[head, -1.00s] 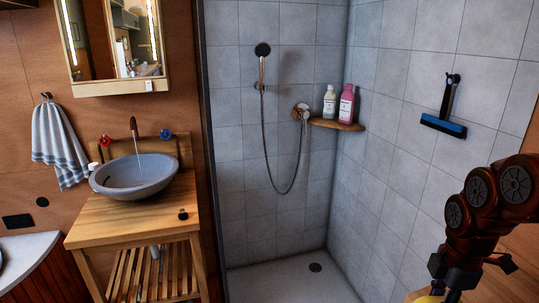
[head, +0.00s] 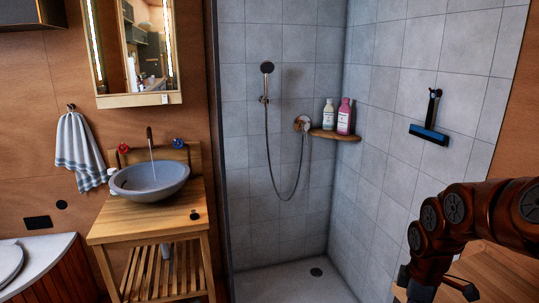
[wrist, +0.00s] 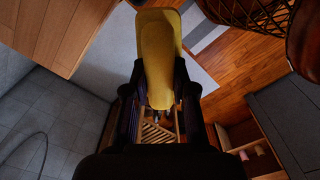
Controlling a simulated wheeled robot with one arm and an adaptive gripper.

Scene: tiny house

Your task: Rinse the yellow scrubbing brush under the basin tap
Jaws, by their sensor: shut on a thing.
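The yellow scrubbing brush (wrist: 160,50) shows in the wrist view, held between the two dark fingers of my gripper (wrist: 160,92). My gripper is shut on it, and the brush points up in that view. In the head view my gripper (head: 420,288) is at the lower right, partly cut off by the bottom edge, and the brush is out of sight. The grey basin (head: 150,184) stands on a wooden vanity at the left, well apart from my gripper. Water runs in a thin stream from the basin tap (head: 149,134) into the basin. A red knob (head: 123,149) and a blue knob (head: 178,143) flank the tap.
The wooden vanity (head: 150,225) has a slatted lower shelf. A tiled shower (head: 290,275) with a hose lies to its right, with bottles on a corner shelf (head: 335,135). A squeegee (head: 430,130) hangs on the tiles. A striped towel (head: 78,150) hangs at the left.

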